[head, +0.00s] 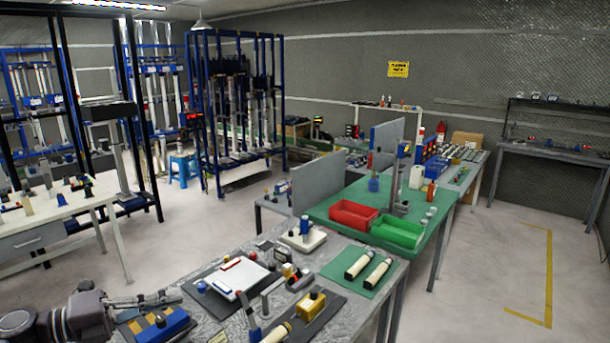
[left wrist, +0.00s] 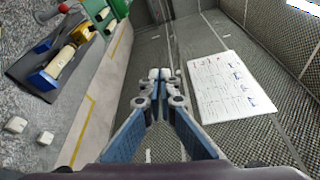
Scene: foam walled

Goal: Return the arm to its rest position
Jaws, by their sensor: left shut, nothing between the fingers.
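My left arm (head: 60,322) comes in at the lower left of the head view. My left gripper (head: 172,297) points to the right near the left end of the grey workbench (head: 225,318). My right gripper is in neither view.
The bench holds a white tray (head: 233,275), a yellow box (head: 311,304) and pale cylinders (head: 377,273). A green table (head: 335,205) with red (head: 353,214) and green bins (head: 397,232) stands behind. Floor on the right is open. The wrist view shows a white sheet (left wrist: 228,85).

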